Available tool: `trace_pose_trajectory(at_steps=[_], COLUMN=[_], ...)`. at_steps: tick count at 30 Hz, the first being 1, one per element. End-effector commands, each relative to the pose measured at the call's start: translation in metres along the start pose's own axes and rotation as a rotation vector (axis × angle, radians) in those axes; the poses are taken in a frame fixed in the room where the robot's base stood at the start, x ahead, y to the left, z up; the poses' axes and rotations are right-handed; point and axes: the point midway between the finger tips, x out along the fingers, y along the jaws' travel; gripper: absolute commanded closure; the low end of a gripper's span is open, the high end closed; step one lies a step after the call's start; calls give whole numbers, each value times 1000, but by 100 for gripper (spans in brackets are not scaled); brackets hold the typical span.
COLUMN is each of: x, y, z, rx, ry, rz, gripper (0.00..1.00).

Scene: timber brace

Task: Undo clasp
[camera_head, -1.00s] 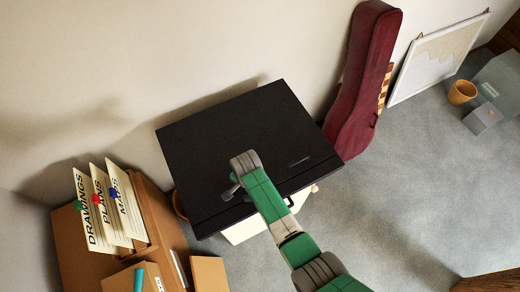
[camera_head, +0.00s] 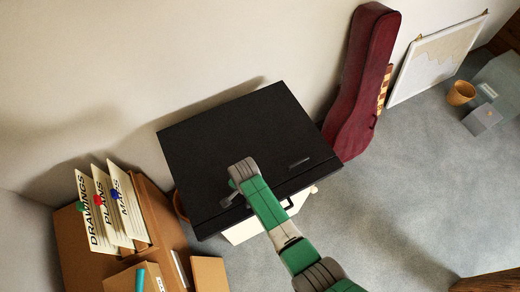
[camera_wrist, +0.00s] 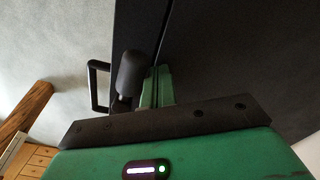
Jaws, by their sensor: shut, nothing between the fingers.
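A black case (camera_head: 235,125) lies closed, its handle (camera_head: 287,203) on the front edge. The handle also shows at the left of the wrist view (camera_wrist: 97,87). A dark rounded piece (camera_wrist: 131,74), which looks like a clasp, sits by the case's seam, right of the handle. My gripper (camera_wrist: 157,88) is shut and empty, its green fingertips just right of that piece. I cannot tell whether they touch it. In the head view my wrist covers the fingertips and this part of the front edge.
A cardboard box (camera_head: 75,245) with labelled folders (camera_head: 105,205) stands left of the case. A dark red instrument case (camera_head: 362,80) leans on the wall to the right. A framed picture (camera_head: 437,58) and small pot (camera_head: 461,92) are farther right.

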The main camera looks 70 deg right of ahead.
Motion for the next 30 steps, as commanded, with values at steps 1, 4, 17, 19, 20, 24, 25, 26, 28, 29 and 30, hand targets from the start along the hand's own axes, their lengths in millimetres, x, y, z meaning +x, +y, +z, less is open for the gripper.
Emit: trace_pose_trajectory(at_steps=[1, 4, 17, 19, 20, 24, 25, 26, 28, 29, 30], x=[-1, -2, 1, 0, 0, -7, -10, -13, -20, -24, -27], y=[1, 2, -8, -8, -8, -8, -8, -8, -8, -8, -8], z=[2, 5, -2, -2, -2, -2, -2, -2, -2, -2, -2], rx=[-1, 0, 0, 0, 0, -1, -1, -1, -1, -1, -1], ry=[-1, -1, -1, -1, -1, 0, 0, 0, 0, 0, 0], rz=[1, 1, 0, 1, 1, 0, 0, 0, 0, 0, 0], gripper=[100, 100, 100, 100, 100, 100, 100, 100, 100, 100, 100])
